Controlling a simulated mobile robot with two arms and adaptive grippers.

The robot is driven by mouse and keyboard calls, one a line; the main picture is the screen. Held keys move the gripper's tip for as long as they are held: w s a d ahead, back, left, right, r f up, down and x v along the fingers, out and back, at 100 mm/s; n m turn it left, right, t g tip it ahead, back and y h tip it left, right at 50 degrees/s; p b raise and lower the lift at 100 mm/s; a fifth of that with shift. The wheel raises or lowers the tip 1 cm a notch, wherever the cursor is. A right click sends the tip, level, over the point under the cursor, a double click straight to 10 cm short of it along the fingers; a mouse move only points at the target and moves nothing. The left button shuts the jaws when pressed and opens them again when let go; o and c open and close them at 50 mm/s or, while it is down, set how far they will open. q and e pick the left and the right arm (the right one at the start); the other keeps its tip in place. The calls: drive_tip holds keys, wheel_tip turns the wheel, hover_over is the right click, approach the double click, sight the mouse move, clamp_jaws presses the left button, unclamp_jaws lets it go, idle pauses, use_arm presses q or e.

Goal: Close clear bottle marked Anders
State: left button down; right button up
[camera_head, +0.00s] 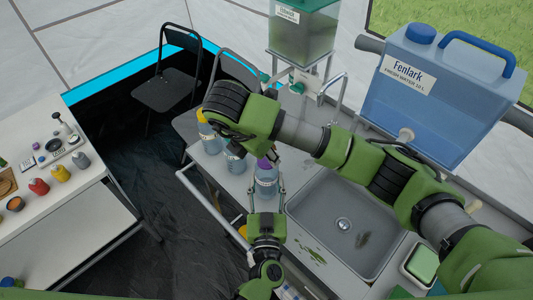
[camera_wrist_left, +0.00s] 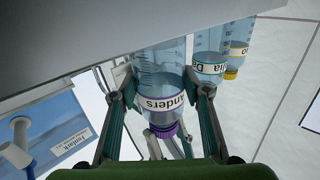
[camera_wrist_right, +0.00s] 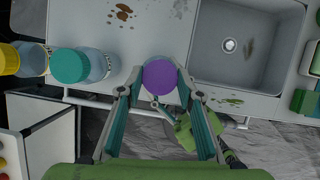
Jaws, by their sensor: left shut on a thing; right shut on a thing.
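The clear bottle marked Anders (camera_wrist_left: 160,62) stands upright on the counter, left of the sink; it also shows in the head view (camera_head: 266,186). Its label appears upside down in the left wrist view. My left gripper (camera_wrist_left: 162,90) is shut around the bottle's body, one finger on each side. The purple cap (camera_wrist_right: 160,77) is at the bottle's mouth, and my right gripper (camera_wrist_right: 158,90) is shut on it from above. The cap shows small in the head view (camera_head: 264,163). How far it is screwed on cannot be told.
A teal-capped bottle (camera_wrist_right: 85,66) and a yellow-capped bottle (camera_wrist_right: 16,60) stand close by on the same counter. The sink (camera_head: 343,225) is to the right. A blue Fenlark water tank (camera_head: 430,95) and a green-lidded dispenser (camera_head: 303,38) stand behind.

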drive_tip(key=m, duration=0.2)
drive_tip(key=m+g+h, duration=0.1)
drive_tip(key=m, duration=0.1)
drive_tip(key=m+g, duration=0.1)
drive_tip(key=m, duration=0.1)
drive_tip(key=shift+w+a, duration=0.15)
drive_tip(key=shift+w, duration=0.15)
drive_tip(key=m, duration=0.2)
drive_tip(key=m+g, duration=0.1)
drive_tip(key=m, duration=0.1)
drive_tip(key=shift+w+g+h, duration=0.1)
drive_tip(key=shift+g+h, duration=0.2)
drive_tip(key=shift+h, duration=0.1)
drive_tip(key=m+g, duration=0.1)
drive_tip(key=m, duration=0.2)
drive_tip(key=m+g, duration=0.1)
drive_tip(key=m, duration=0.2)
drive_tip(key=shift+w+m+y, duration=0.15)
drive_tip(key=shift+m+y, duration=0.15)
drive_tip(key=o, duration=0.7)
drive_tip(key=shift+c, duration=0.2)
drive_tip(key=shift+c, duration=0.4)
